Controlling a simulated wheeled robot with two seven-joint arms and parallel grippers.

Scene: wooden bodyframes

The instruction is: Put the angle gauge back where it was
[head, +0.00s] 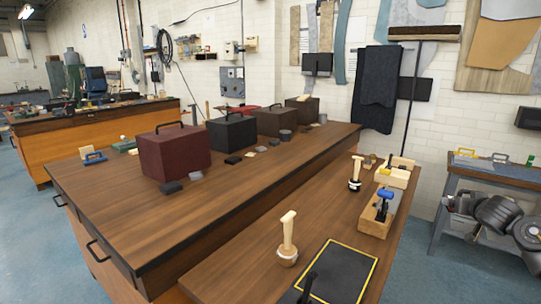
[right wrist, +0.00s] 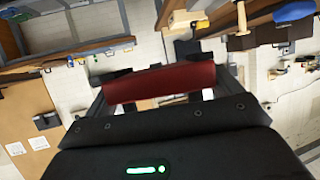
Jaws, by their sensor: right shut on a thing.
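My right gripper (head: 456,204) is in front of the side table at the right, above the floor and clear of any surface. In the right wrist view it is shut on a dark red, bar-shaped thing (right wrist: 160,84) lying across the jaws. Only one side of this thing shows, so I cannot tell its full form or confirm that it is the angle gauge.
The near bench holds a dark mat with a yellow border (head: 345,272), wooden-handled tools (head: 288,238) and a wooden tray (head: 374,222) with a blue-topped tool. The side table (head: 490,172) bears yellow, dark and green handled pieces. Coloured boxes (head: 168,155) line the long bench.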

